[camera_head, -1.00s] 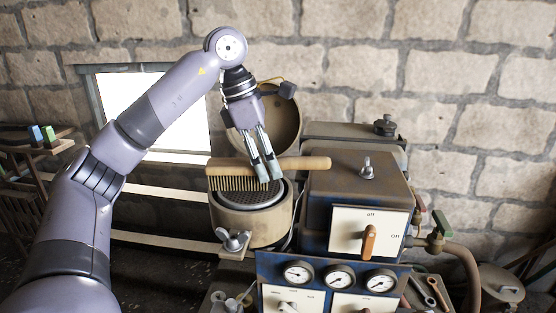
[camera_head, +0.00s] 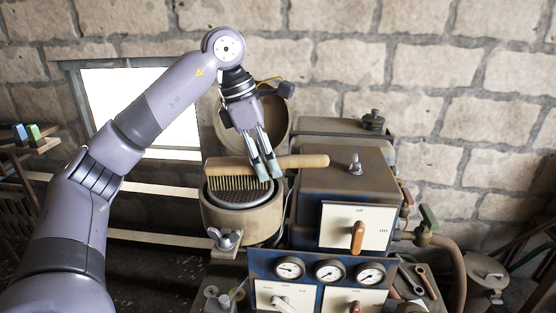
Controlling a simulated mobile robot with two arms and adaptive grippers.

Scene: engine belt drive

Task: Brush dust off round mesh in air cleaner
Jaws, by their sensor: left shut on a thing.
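My left gripper (camera_head: 266,172) is shut on a wooden brush (camera_head: 231,169) with a long handle pointing right. The brush's bristles hang down over the round mesh (camera_head: 238,199). I cannot tell whether the bristle tips touch it. The mesh sits inside the open round air cleaner (camera_head: 240,222), a tan housing left of the engine box. The housing's round lid (camera_head: 272,113) stands open behind the gripper. The brush hides the back part of the mesh. My right gripper does not show.
The brown engine box (camera_head: 345,181) stands close to the right, with a switch panel (camera_head: 353,227) on its front. A wing nut (camera_head: 226,239) sticks out at the housing's front. Gauges (camera_head: 330,271) line the lower front. A brick wall is behind.

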